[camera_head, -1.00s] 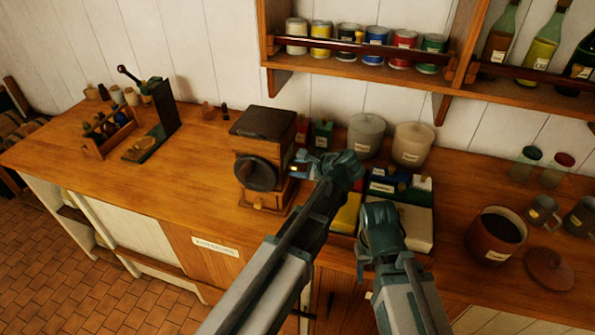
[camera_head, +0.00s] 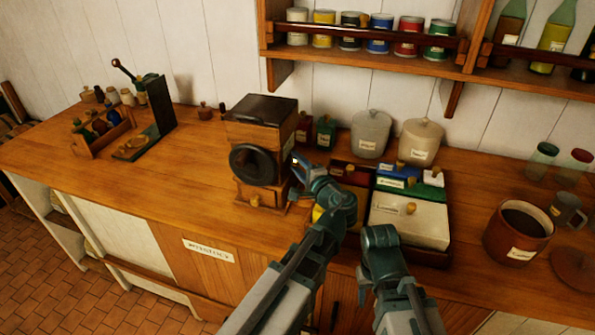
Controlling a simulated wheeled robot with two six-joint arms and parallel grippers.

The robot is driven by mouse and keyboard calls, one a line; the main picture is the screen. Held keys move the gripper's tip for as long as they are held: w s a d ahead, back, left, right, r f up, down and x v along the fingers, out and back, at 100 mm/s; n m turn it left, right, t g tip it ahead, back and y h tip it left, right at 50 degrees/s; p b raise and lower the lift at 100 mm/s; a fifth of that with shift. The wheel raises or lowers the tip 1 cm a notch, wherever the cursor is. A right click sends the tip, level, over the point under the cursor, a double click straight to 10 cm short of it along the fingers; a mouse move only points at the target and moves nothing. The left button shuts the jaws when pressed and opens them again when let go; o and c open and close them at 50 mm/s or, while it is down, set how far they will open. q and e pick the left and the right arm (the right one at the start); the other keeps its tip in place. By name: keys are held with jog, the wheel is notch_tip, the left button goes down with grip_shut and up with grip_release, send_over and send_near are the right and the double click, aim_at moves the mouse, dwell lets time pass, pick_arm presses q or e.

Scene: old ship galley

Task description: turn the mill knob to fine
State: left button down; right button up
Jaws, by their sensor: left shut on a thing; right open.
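The mill (camera_head: 262,122) is a dark-topped wooden box with a small drawer below, standing on the counter. A black round dial (camera_head: 252,164) is on its front. My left gripper (camera_head: 299,168) is at the mill's right side, to the right of the dial. It is shut on what seems to be the mill knob, which the fingers mostly hide. The knob's setting cannot be read. My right gripper (camera_head: 380,238) is open, in front of the tray of boxes, with its fingertips hard to make out.
A dark tray (camera_head: 440,256) of coloured and white boxes is right of the mill. Two lidded crocks (camera_head: 370,134) stand behind it. A brown pot (camera_head: 518,232) is at the right. A shelf (camera_head: 370,60) of tins overhangs the back.

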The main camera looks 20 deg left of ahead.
pick_arm(q)
jog(key=shift+s+f+n+b, duration=0.1)
jog(key=shift+f+n+b, duration=0.1)
jog(key=shift+n+b, duration=0.15)
jog(key=shift+t, duration=0.3)
jog(key=shift+c, duration=2.3)
grip_release()
jog(key=shift+r, duration=0.1)
